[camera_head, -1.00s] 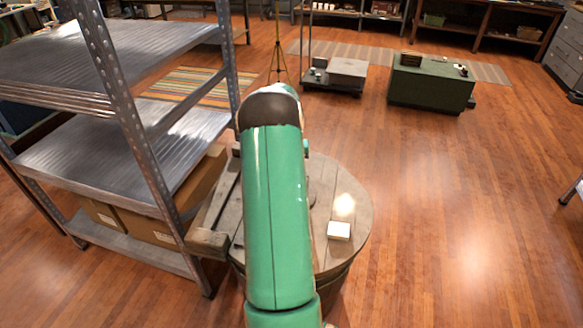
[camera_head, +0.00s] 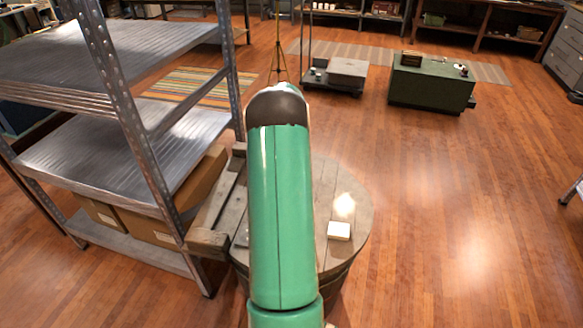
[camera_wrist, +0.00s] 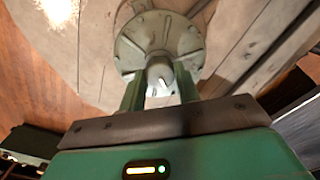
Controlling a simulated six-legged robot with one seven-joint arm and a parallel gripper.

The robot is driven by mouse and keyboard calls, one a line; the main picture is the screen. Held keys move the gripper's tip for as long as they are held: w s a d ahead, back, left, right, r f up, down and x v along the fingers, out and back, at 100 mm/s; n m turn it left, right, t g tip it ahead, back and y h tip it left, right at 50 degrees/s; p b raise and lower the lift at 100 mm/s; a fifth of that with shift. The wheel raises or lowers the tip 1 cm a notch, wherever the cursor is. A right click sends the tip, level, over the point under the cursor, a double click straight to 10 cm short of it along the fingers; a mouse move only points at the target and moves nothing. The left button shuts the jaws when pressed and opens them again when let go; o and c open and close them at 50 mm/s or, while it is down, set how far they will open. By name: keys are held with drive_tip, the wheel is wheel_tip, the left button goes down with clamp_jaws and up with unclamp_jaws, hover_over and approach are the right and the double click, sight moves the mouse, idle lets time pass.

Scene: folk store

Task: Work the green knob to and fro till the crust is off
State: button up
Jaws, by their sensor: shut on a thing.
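In the wrist view, a round grey-green metal flange (camera_wrist: 184,42) with bolts round its rim sits on a wooden plank top. A short pale knob part (camera_wrist: 161,74) stands out from its middle; its green colour is not clear here. My gripper (camera_wrist: 161,88) has its two green fingers on either side of this knob, shut on it. The fingers hide the knob's sides, and I cannot make out any crust. In the head view, my green arm hides the knob, the flange and my gripper above the round wooden barrel top (camera_head: 345,190).
A small white box (camera_head: 339,231) lies on the barrel top, right of my arm. A wooden beam (camera_head: 212,218) lies along the barrel's left side. A metal shelf rack (camera_head: 140,130) stands close at the left. Open wooden floor (camera_head: 460,220) lies to the right.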

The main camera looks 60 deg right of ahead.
drive_tip(key=shift+d+r, duration=0.1)
drive_tip(key=o, duration=1)
wheel_tip(320, 180, up, 14)
drive_tip(key=shift+f, duration=0.1)
